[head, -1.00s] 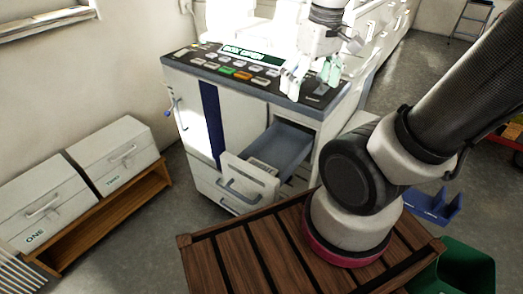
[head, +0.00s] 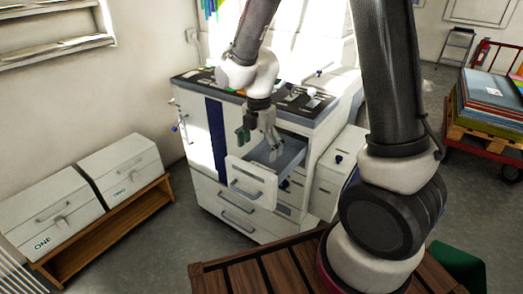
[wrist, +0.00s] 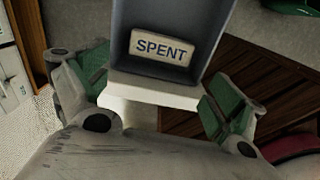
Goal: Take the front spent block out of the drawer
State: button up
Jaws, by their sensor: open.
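The drawer (head: 249,184) is pulled out of the white machine, with a grey-blue inside. In the wrist view the drawer (wrist: 150,92) shows its pale front edge and dark tray. One cream block with a blue "SPENT" label (wrist: 162,48) lies in the tray, close to the drawer's front. My gripper (head: 260,145) is over the drawer, pointing down. In the wrist view my gripper (wrist: 158,88) is open, its green-padded fingers spread on either side of the drawer front, with nothing between them. In the head view I cannot make out the block behind the fingers.
The machine's control panel (head: 310,98) is behind my gripper. A slatted wooden surface (head: 270,270) is in front of the drawer. Two white boxes, ONE (head: 45,212) and TWO (head: 120,168), stand on a low wooden bench at left. A red cart (head: 490,155) stands at right.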

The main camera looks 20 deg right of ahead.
jog(key=shift+n, duration=0.3)
jog(key=shift+f, duration=3.9)
jog(key=c, duration=0.6)
